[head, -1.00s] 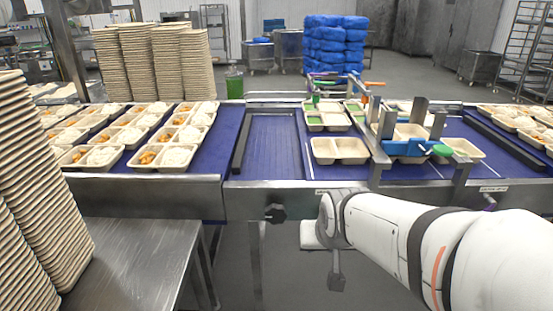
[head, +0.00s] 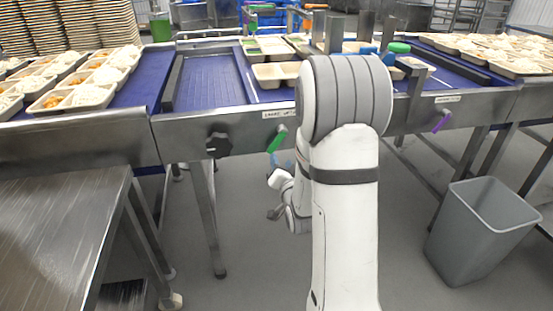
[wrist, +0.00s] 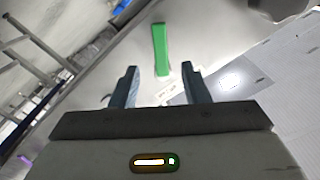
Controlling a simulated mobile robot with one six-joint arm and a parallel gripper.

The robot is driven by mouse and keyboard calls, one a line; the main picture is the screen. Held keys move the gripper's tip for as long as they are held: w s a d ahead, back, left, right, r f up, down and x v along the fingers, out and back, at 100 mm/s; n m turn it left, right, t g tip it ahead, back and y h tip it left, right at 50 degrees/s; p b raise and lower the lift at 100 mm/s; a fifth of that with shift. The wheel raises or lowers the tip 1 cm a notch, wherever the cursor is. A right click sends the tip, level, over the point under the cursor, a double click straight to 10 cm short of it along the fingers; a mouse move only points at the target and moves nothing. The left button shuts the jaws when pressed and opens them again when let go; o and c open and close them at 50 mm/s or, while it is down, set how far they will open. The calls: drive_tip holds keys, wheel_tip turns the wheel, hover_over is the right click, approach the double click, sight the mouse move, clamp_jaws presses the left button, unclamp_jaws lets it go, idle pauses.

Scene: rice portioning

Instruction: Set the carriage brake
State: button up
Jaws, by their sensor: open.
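A green lever (head: 277,138) sits on the front rail of the line, tilted, below a white label too small to read. In the wrist view the green lever (wrist: 161,50) lies just beyond and between the fingertips. My gripper (head: 283,160) is just below the lever in the head view, largely hidden by my arm. In the wrist view my gripper (wrist: 160,67) is open, with nothing held between its bluish fingers. A purple lever (head: 441,121) hangs farther right under another label. I cannot tell from the labels which lever is the carriage brake.
A black knob (head: 218,145) is left of the green lever. Trays of food (head: 88,95) stand on the left belt; an empty-looking tray (head: 275,85) is behind the rail. A steel table (head: 60,190) is at left, a grey bin (head: 480,235) at right.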

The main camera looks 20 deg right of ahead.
sight(276, 146)
drive_tip(key=w, duration=0.5)
drive_tip(key=w+d, duration=0.1)
drive_tip(key=w, duration=0.1)
drive_tip(key=shift+w+d, duration=0.1)
drive_tip(key=shift+w, duration=0.25)
clamp_jaws()
idle(0.3)
